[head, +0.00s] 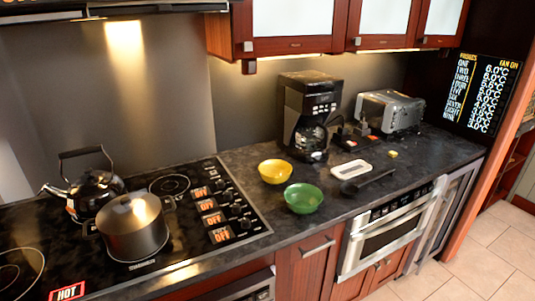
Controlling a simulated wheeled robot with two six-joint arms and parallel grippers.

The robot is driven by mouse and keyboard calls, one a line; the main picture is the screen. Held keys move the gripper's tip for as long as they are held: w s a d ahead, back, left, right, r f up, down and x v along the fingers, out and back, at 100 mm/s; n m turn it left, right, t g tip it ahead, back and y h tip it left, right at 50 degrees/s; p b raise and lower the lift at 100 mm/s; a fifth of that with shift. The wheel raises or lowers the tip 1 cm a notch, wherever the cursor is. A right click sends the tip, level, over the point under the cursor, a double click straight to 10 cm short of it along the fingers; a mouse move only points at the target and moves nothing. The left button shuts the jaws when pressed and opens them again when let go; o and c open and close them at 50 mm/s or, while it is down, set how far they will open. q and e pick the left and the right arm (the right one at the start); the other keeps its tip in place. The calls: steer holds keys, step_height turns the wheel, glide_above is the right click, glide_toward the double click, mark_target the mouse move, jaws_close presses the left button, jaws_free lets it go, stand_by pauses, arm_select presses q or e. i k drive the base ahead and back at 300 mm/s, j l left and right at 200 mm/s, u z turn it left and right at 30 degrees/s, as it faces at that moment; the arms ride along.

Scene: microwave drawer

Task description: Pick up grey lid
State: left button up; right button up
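A dark grey pot (137,243) with side handles stands upright on the black cooktop at the left. A grey lid (128,212) rests on top of it, shiny where the light falls on it. A small knob shows near its centre. Neither of my grippers is in view.
A black kettle (96,190) stands close behind the pot on the cooktop (185,250). A yellow bowl (275,171) and a green bowl (303,198) are on the dark counter. A coffee maker (308,110), a toaster (390,110) and a black pan (366,181) are farther right.

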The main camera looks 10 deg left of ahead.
mark_target(146, 211)
steer(key=j+u, duration=0.1)
steer(key=u, duration=1.05)
